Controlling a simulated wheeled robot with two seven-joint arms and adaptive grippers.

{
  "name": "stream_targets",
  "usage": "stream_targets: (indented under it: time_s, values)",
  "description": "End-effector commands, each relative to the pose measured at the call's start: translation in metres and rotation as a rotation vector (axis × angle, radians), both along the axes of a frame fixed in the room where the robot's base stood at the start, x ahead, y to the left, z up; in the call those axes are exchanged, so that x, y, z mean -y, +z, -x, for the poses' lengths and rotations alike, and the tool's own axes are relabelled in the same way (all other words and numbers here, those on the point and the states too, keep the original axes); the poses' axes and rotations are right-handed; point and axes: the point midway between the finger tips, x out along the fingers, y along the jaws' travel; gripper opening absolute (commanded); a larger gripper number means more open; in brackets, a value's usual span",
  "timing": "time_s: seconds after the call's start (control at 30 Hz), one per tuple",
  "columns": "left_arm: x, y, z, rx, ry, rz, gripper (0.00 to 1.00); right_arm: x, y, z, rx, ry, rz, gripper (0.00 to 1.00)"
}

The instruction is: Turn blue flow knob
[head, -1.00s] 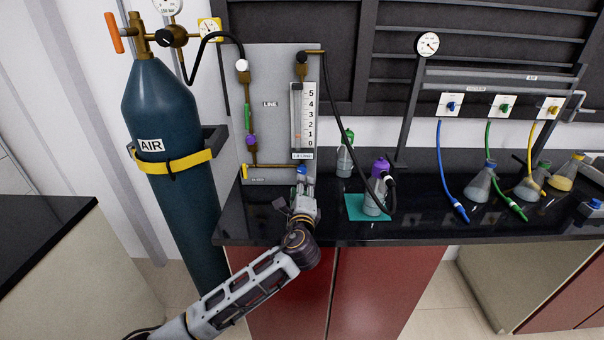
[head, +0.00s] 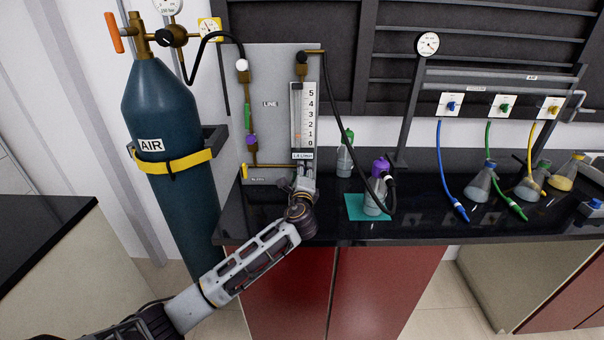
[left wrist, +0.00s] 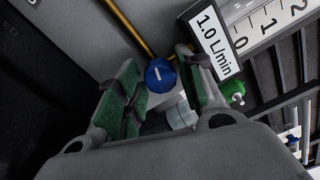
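The blue flow knob (left wrist: 160,73) has a white line on its face and sits low on the panel, below the flow meter (head: 302,115). My left gripper (left wrist: 161,70) has its green-padded fingers on either side of the knob, and the knob fills the gap between the tips. They appear closed on it. In the head view my left gripper (head: 303,179) is at the foot of the flow meter and hides the knob. The label (left wrist: 213,42) under the scale reads 1.0 L/min in the left wrist view. My right gripper is not in view.
The blue-green AIR cylinder (head: 160,110) stands left of the panel (head: 268,100). Right of my gripper, a purple-capped bottle (head: 376,190) stands on a teal mat (head: 355,207), with a black hose beside it. A green-capped bottle (head: 345,160) stands behind. Several flasks are farther right.

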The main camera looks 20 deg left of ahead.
Motion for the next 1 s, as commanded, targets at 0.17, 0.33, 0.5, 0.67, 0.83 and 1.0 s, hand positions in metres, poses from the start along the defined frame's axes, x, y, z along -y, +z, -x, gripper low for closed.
stream_targets:
  time_s: [0.17, 0.33, 0.5, 0.67, 0.83, 1.0]
  values:
    - [0.0001, 0.0002, -0.0003, 0.0, 0.0, 0.0, 0.38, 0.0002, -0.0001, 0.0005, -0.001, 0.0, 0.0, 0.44]
    - [0.0001, 0.0002, -0.0002, 0.0, 0.0, 0.0, 0.26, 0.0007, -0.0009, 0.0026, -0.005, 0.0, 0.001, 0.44]
    - [0.0001, 0.0001, -0.0001, 0.0, 0.0, 0.0, 0.05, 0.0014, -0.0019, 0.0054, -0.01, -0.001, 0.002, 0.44]
    - [0.0002, -0.0002, -0.0001, 0.001, 0.0, 0.005, 0.05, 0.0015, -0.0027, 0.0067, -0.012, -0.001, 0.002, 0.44]
    - [0.0006, -0.001, 0.0, 0.008, -0.001, 0.032, 0.05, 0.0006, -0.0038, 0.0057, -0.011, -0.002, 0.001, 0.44]
    - [0.0005, -0.0016, 0.0, 0.027, 0.0, 0.096, 0.05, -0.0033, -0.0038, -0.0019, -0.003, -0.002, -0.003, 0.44]
